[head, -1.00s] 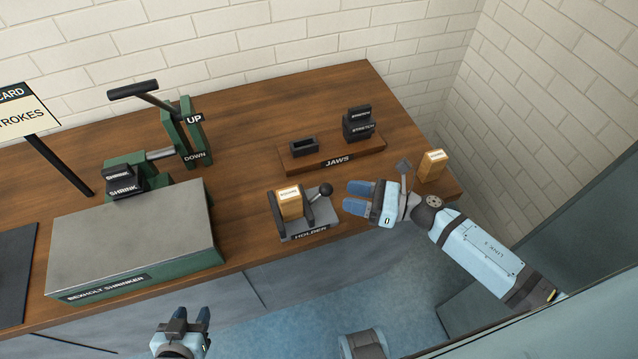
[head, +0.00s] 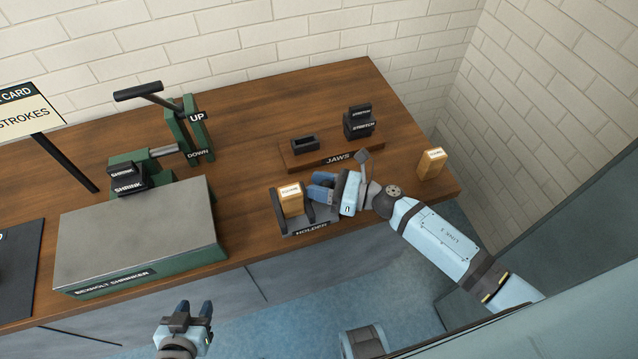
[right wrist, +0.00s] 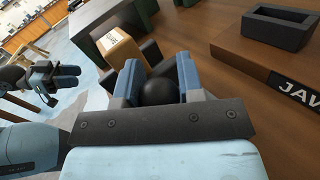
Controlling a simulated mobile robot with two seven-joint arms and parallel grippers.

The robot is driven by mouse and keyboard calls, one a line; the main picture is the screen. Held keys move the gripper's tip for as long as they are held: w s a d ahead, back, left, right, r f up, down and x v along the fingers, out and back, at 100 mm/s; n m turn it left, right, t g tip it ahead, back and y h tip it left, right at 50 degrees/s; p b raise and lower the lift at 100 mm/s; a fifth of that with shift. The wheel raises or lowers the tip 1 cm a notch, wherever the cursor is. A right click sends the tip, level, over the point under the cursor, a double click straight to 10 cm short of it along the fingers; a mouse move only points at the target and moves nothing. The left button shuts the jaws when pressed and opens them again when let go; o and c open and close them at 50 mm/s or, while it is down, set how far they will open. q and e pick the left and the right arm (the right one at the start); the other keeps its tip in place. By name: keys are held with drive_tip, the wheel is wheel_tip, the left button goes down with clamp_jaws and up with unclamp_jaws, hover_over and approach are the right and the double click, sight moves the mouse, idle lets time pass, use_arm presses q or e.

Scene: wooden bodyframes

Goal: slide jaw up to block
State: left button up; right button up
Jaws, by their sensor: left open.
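The grey holder (head: 322,219) stands near the bench's front edge. A light wooden block (head: 292,202) stands upright in it, between a dark fixed plate at left and the dark jaw (head: 309,210) at right. In the right wrist view, the block (right wrist: 105,50) lies beyond the black ball knob (right wrist: 159,92). My right gripper (head: 320,188) is at the jaw's right side, its fingers on either side of the knob; whether they press on it is unclear. The knob is hidden in the head view. My left gripper (head: 196,306) is open and empty, in front of the bench.
A wooden jaws tray (head: 300,163) with a black open jaw piece (head: 305,145) and stacked stretch jaws (head: 358,124) lies behind the holder. Another wooden block (head: 431,163) stands at the right. The green shrinker (head: 140,240) is at left.

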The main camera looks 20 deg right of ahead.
clamp_jaws()
drive_tip(key=shift+a+f+b, duration=0.1)
drive_tip(key=shift+a+b, duration=0.05)
drive_tip(key=shift+b, duration=0.5)
drive_tip(key=o, duration=0.7)
unclamp_jaws()
drive_tip(key=shift+c, duration=0.2)
drive_tip(key=shift+s+d, duration=0.25)
drive_tip(key=shift+d, duration=0.1)
drive_tip(key=b+v, duration=0.2)
drive_tip(key=v, duration=0.9)
drive_tip(key=shift+d, duration=0.2)
drive_tip(key=shift+v, duration=0.75)
drive_tip(key=shift+s, duration=0.1)
